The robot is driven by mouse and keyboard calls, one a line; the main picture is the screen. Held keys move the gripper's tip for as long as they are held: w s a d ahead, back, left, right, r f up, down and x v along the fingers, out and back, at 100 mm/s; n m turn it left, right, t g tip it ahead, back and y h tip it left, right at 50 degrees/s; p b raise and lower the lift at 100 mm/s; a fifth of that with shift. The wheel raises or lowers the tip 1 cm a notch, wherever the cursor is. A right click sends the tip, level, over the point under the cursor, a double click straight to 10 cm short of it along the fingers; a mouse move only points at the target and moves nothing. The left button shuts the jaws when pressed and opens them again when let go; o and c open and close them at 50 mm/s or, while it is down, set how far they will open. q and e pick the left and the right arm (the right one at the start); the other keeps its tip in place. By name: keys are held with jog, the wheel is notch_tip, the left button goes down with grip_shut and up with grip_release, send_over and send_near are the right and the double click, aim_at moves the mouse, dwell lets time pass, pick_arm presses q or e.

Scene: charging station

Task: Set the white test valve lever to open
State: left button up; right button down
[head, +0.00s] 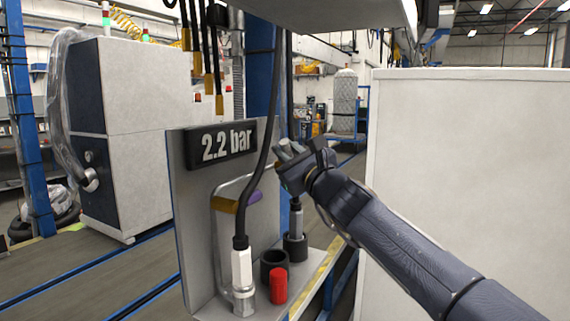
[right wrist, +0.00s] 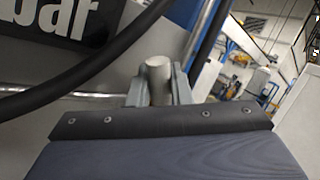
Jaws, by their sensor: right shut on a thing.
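My right gripper (head: 288,152) is at the right side of the grey panel, just right of the black hose. In the right wrist view its two grey fingers (right wrist: 158,90) are closed around a pale rounded bar end, which looks like the white test valve lever (right wrist: 157,72). The rest of the lever is hidden behind the gripper and hose, so its angle cannot be told. A brass fitting (head: 223,205) and a purple piece (head: 254,197) are on the panel, lower left of the gripper. The pressure display (head: 222,143) reads 2.2 bar. My left gripper is not in view.
A black hose (head: 264,170) hangs in front of the panel and ends in a white connector (head: 242,267). A red cylinder (head: 278,285) and black holders (head: 295,246) stand on the ledge. A large white cabinet (head: 470,180) is at the right.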

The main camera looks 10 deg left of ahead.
jog(key=shift+s+a+f+n+g+y+b, duration=0.25)
jog(key=shift+f+n+g+y+b, duration=0.9)
jog(key=shift+n, duration=1.9)
jog(key=shift+s+f+n+g+y+b, duration=0.4)
jog(key=shift+n+g+y+b, duration=1.05)
jog(key=shift+n+y+b, duration=1.15)
jog(key=shift+s+a+f+n+g+y+b, duration=0.15)
jog(key=shift+s+f+n+g+y+b, duration=0.7)
jog(key=shift+n, duration=2.6)
jog(key=shift+w+r+g+b, duration=0.15)
jog(key=shift+w+g+b, duration=0.3)
jog(key=shift+g, duration=0.2)
jog(key=c, duration=1.4)
grip_release()
jog(key=shift+o, duration=0.2)
jog(key=b+v, duration=0.5)
jog(key=v, duration=0.2)
jog(key=shift+s+d+f, duration=0.2)
jog(key=shift+d+f, duration=0.05)
